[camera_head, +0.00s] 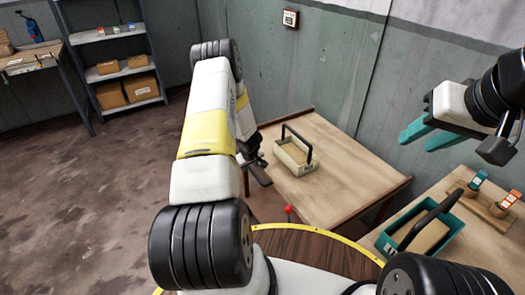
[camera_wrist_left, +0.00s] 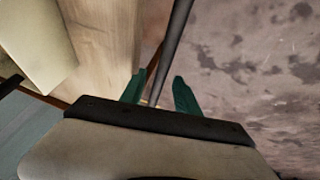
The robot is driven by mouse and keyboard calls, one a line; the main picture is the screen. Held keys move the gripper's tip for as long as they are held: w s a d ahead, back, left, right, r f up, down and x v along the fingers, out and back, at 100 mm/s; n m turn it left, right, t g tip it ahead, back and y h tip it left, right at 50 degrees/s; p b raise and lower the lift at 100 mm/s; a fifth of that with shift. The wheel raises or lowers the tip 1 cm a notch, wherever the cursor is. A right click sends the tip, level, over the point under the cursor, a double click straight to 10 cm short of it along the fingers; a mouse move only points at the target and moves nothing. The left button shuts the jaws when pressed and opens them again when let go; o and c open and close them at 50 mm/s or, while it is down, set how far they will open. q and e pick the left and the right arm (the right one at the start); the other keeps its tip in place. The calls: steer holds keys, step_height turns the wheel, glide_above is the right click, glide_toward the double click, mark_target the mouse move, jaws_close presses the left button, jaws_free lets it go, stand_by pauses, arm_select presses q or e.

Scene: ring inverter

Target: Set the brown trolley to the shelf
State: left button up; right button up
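A round brown wooden top with a yellow rim (camera_head: 325,252) shows at the bottom of the head view, partly hidden by my arms; I cannot tell whether it is the trolley. The grey metal shelf (camera_head: 112,33) stands at the far left wall. My left gripper (camera_wrist_left: 159,77) has its green fingers apart beside the wooden table's edge. A dark bar (camera_wrist_left: 174,45) runs between them in the picture; I cannot tell whether they touch it. My left arm hides most of this in the head view. My right gripper (camera_head: 415,144) is open and empty, raised at the right.
A wooden table (camera_head: 345,185) holds a beige tote (camera_head: 296,156) with a black handle. A workbench (camera_head: 25,62) stands at the far left. The floor (camera_head: 70,200) at left is clear.

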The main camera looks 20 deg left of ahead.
arm_select(q)
steer(key=shift+w+f, duration=0.1)
steer(key=shift+f, duration=0.1)
steer(key=shift+c, duration=0.5)
jaws_close()
stand_by(0.9)
